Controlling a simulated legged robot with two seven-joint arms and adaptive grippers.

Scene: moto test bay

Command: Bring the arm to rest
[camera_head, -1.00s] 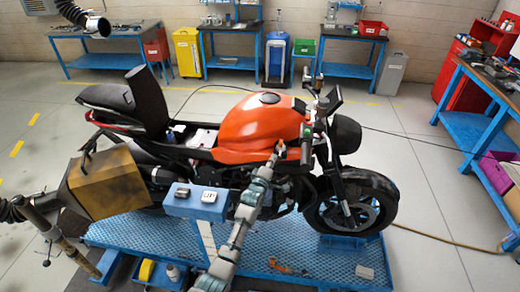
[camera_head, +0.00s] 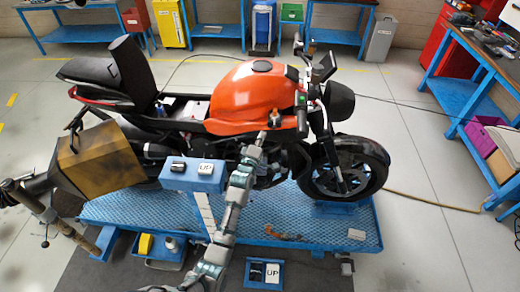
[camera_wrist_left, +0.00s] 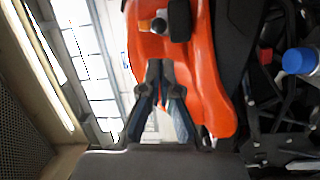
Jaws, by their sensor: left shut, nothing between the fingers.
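My left arm rises from the bottom middle of the head view. Its gripper (camera_head: 276,117) is at the front lower edge of the motorcycle's orange tank (camera_head: 250,97), beside the handlebar area; whether it touches cannot be told. In the left wrist view the two dark fingers (camera_wrist_left: 160,72) meet at their tips, shut and empty, in front of orange bodywork (camera_wrist_left: 205,85). My right gripper is in neither view.
The motorcycle stands on a blue lift platform (camera_head: 325,228). A blue control box (camera_head: 193,174) stands close to my forearm. A brown box-shaped part (camera_head: 98,160) is at the left. Workbenches (camera_head: 475,90) line the right and back. Open floor lies at the right front.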

